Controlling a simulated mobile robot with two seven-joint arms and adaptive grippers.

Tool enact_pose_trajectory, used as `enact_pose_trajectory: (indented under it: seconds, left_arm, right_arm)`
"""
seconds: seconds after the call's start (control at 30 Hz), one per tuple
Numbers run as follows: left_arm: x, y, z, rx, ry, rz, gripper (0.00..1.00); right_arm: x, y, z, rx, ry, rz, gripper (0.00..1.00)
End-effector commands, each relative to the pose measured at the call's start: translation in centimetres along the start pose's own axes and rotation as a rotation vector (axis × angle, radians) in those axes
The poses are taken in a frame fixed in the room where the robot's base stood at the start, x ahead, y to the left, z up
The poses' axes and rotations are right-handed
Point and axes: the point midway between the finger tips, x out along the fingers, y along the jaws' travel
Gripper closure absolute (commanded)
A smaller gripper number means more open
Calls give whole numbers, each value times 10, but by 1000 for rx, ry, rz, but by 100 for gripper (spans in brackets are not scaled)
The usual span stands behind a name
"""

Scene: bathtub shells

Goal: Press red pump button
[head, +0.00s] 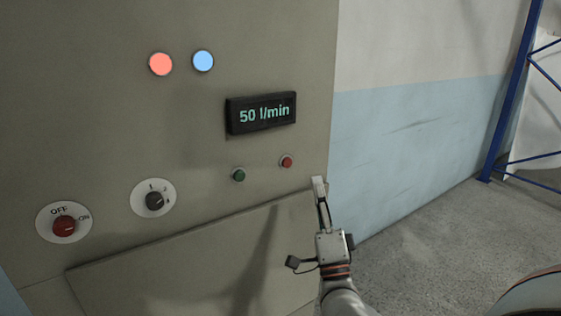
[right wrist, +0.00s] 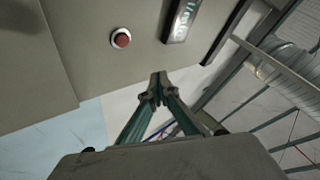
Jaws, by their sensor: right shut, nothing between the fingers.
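The red pump button (head: 287,161) is a small round button at the right of the beige panel (head: 150,110), below the display. It also shows in the right wrist view (right wrist: 120,38), up and to the left of the fingertips. My right gripper (head: 319,184) is shut and empty, below and to the right of the red button in the head view, apart from it. Its closed fingertips also show in the right wrist view (right wrist: 158,77). My left gripper is not in view.
A green button (head: 239,174) sits left of the red one. A display (head: 262,113) reads 50 l/min. A red OFF/ON knob (head: 64,225), a black selector knob (head: 155,201), and red and blue lamps (head: 203,61) are farther left.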

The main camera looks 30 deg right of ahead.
Motion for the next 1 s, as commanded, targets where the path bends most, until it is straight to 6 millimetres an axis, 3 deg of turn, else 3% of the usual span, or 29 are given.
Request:
enact_pose_trajectory:
  seconds: [0.53,1.0]
  left_arm:
    - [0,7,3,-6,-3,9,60]
    - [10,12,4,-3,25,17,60]
  right_arm:
    - [6,3,1,9,10,-1,100]
    - [45,32,30,8,9,-2,100]
